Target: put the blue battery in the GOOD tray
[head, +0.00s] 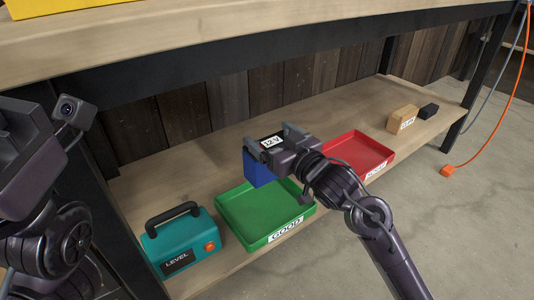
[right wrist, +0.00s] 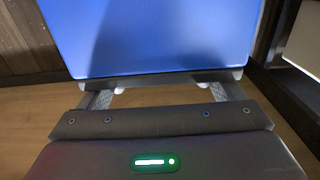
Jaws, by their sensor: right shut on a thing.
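The blue battery (head: 257,170) has a black top and a white 12 V label. My right gripper (head: 270,147) is shut on it and holds it above the back part of the green GOOD tray (head: 257,236). The battery (right wrist: 155,35) fills the upper part of the right wrist view, between the fingers. The GOOD tray sits on the lower shelf, and the part of it that shows is empty. My left arm is at the left edge of the head view; its fingertips are not in view.
A teal LEVEL box (head: 181,243) with a black handle stands left of the GOOD tray. A red tray (head: 357,152) lies to its right, then a cardboard box (head: 402,120) and a small black block (head: 428,111). The upper shelf (head: 240,32) overhangs the back.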

